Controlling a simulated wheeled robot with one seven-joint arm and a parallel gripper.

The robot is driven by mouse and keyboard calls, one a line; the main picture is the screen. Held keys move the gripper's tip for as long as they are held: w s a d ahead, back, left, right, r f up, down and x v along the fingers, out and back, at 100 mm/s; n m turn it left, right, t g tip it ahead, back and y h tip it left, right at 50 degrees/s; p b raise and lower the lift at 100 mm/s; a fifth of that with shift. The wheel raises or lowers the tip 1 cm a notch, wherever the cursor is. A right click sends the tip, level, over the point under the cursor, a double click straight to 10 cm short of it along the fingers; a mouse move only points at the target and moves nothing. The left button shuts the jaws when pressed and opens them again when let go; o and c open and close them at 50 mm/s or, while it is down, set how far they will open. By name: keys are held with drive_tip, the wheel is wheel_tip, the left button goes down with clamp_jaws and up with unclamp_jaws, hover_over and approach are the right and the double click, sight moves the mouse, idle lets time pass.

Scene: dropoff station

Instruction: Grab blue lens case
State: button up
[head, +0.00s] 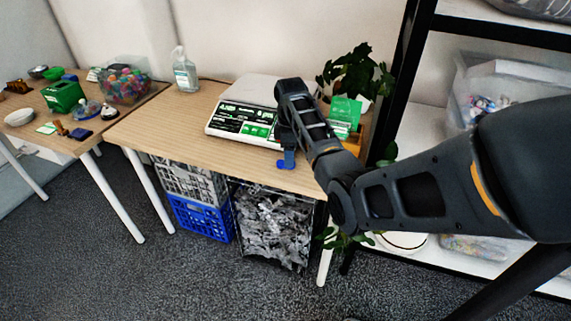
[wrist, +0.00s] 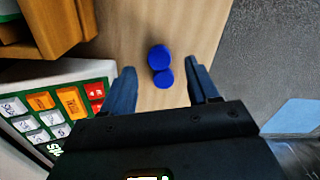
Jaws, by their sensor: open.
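The blue lens case (wrist: 160,66) shows in the wrist view as two joined round blue caps on the wooden table. It lies between and just beyond the fingertips of my gripper (wrist: 165,80), which is open and empty, with one blue finger on each side. In the head view the lens case (head: 285,164) appears as a small blue shape near the table's front edge, partly covered by my gripper (head: 288,154). I cannot tell from these frames how high the fingertips are above the table.
A white scale (head: 240,115) with a green-and-white keypad stands beside my gripper. A wooden block or box (wrist: 45,25) stands nearby in the wrist view. A potted plant (head: 357,75) and green box (head: 345,112) are behind. A sanitizer bottle (head: 185,72) stands at the back left; the table's left part is clear.

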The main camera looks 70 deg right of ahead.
drive_tip(key=shift+f, duration=1.35)
drive_tip(key=shift+c, duration=0.3)
clamp_jaws()
